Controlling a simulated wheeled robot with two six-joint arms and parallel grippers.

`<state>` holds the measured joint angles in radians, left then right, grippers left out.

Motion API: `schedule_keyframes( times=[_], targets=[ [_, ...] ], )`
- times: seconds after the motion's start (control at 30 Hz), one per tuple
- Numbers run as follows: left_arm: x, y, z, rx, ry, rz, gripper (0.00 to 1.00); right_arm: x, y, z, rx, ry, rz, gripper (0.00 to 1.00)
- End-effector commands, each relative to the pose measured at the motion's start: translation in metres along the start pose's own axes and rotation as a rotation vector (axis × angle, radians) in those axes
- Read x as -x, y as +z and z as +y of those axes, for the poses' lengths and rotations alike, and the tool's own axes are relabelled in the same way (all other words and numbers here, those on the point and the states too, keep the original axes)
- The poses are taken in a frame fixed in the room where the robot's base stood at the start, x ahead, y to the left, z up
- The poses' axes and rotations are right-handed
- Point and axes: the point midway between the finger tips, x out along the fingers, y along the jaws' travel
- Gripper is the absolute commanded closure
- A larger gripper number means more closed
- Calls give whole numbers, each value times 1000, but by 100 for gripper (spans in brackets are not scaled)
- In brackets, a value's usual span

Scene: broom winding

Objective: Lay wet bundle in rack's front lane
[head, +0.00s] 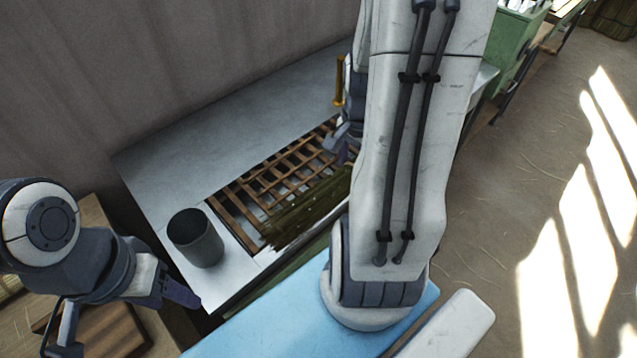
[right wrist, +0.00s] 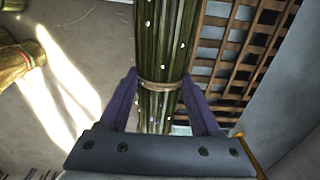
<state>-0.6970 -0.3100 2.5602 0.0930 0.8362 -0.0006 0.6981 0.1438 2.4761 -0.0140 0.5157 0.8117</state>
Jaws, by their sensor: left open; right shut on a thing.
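The wet bundle (head: 305,212) is a dark olive sheaf of stalks. In the head view it lies along the near side of the wooden lattice rack (head: 235,212), its far part hidden by my right arm. In the right wrist view the bundle (right wrist: 160,40) has a tan tie band and pale specks, and the rack's slats (right wrist: 232,50) are to its right. My right gripper (right wrist: 158,85) is shut on the bundle near the band. I cannot tell whether the bundle rests fully on the rack. My left gripper (head: 128,326) is open and empty at lower left.
A dark grey cup (head: 195,240) stands on the pale bench (head: 180,165) left of the rack. A light blue surface (head: 270,322) is in front. A green bin (head: 515,45) is at upper right. Another tied bundle (right wrist: 20,62) shows at left in the wrist view.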

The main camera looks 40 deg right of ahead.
Motion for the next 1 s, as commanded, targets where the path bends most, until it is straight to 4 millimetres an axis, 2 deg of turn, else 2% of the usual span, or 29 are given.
schedule_keyframes(
  times=[0.3,0.47,0.63,0.83,1.0],
  targets=[
    [8,-1,1,0,0,1,43,-42,-6,-71,7,4,-3,100],
    [12,-1,1,0,0,0,43,-57,-8,-96,7,1,-1,100],
    [13,-1,1,0,0,0,43,-66,-9,-104,4,2,-1,100],
    [17,-1,1,0,0,0,43,-95,-9,-103,4,4,-2,100],
    [17,-1,1,0,0,0,43,-103,-9,-104,4,-1,0,100]
  ],
)
